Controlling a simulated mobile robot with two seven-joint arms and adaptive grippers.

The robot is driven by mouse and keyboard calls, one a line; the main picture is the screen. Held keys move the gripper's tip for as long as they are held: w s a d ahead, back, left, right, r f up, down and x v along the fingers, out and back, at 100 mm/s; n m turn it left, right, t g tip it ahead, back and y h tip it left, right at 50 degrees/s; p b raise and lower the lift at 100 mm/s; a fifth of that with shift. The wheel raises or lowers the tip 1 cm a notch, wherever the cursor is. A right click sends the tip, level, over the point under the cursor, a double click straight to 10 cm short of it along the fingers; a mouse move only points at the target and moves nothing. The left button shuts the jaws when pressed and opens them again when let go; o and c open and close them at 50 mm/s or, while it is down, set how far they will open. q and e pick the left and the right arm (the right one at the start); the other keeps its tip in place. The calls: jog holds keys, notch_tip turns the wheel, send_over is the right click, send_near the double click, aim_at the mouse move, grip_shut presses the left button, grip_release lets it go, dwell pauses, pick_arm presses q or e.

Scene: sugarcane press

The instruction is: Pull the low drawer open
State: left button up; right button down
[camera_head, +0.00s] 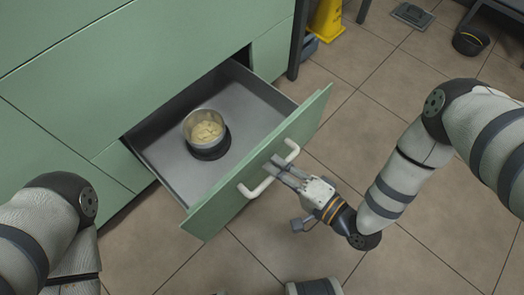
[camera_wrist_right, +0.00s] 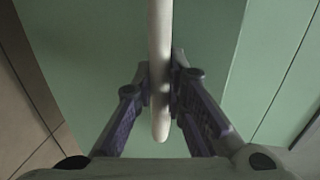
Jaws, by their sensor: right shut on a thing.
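The low drawer (camera_head: 262,162) of the green cabinet stands well open in the head view, its grey inside showing. A pale bar handle (camera_head: 258,187) runs along its green front. My right gripper (camera_head: 276,168) is shut on the handle near its middle. In the right wrist view the handle (camera_wrist_right: 159,50) passes between the two fingers of the gripper (camera_wrist_right: 160,85), with the green drawer front behind it. Of my left side only arm links show at the lower left of the head view; the left gripper is not visible.
A metal bowl (camera_head: 204,126) with pale yellow pieces sits on a dark round base in the drawer. The green cabinet (camera_head: 130,60) fills the upper left. A yellow sign (camera_head: 327,20) stands beyond the cabinet. The tiled floor (camera_head: 270,235) around the drawer front is clear.

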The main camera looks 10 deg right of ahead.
jog(key=shift+f+v, duration=0.2)
jog(key=shift+v, duration=0.65)
jog(key=shift+f+v, duration=0.15)
jog(key=shift+v, duration=0.7)
jog(key=c, duration=1.6)
grip_release()
jog(key=shift+s, duration=0.1)
jog(key=v, duration=1.2)
